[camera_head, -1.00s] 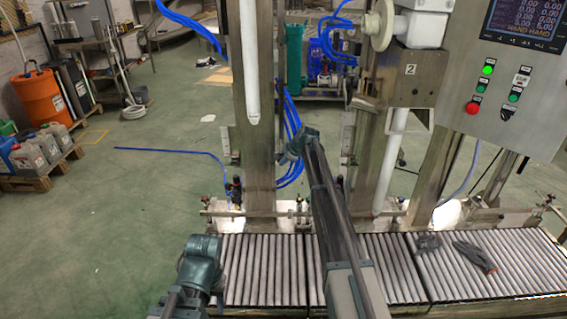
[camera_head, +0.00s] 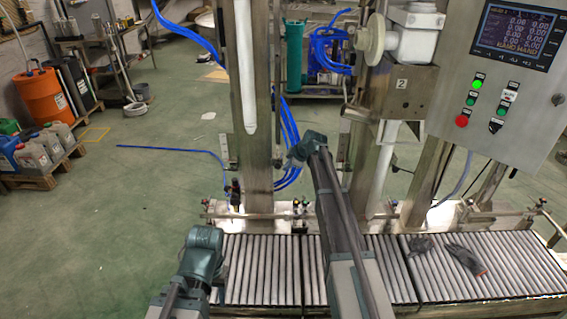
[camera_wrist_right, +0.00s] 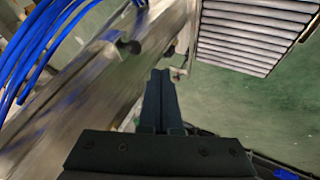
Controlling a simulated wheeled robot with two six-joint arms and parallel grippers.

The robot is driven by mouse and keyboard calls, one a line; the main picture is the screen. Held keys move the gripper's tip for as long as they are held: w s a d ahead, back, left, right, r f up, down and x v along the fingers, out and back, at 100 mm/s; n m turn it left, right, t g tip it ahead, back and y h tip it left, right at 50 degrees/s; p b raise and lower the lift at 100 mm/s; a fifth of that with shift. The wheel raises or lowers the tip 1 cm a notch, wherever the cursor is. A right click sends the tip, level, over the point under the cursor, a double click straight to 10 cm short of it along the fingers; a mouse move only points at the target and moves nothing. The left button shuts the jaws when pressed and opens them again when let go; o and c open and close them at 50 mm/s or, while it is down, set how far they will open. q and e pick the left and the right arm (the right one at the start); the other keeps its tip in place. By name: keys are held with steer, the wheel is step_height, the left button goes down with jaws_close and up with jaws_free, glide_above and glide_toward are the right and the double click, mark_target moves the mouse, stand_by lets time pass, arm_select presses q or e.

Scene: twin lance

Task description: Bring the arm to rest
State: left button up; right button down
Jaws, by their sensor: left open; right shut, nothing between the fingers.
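My left arm shows at the lower left of the head view, beside the conveyor's left end. Its fingers are not visible.
Blue hoses (camera_wrist_right: 40,45) and metal framework lie close left of the right gripper. Conveyor rollers (camera_wrist_right: 255,30) are at upper right. A control panel (camera_head: 500,80) stands at right.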

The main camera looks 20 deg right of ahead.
steer(key=s+a+m+g+p, duration=0.2)
steer(key=s+a+m+g, duration=0.15)
steer(key=s+a, duration=1.3)
steer(key=s+a+m+g+h, duration=0.2)
steer(key=s+m, duration=0.1)
steer(key=s, duration=1)
steer(key=s+a+m+g+h, duration=0.1)
steer(key=s+a+m+h, duration=0.1)
steer(key=s, duration=1.1)
steer(key=shift+s+f+m+g+p, duration=0.3)
steer(key=shift+f+m+g+p, duration=0.1)
steer(key=shift+m, duration=0.25)
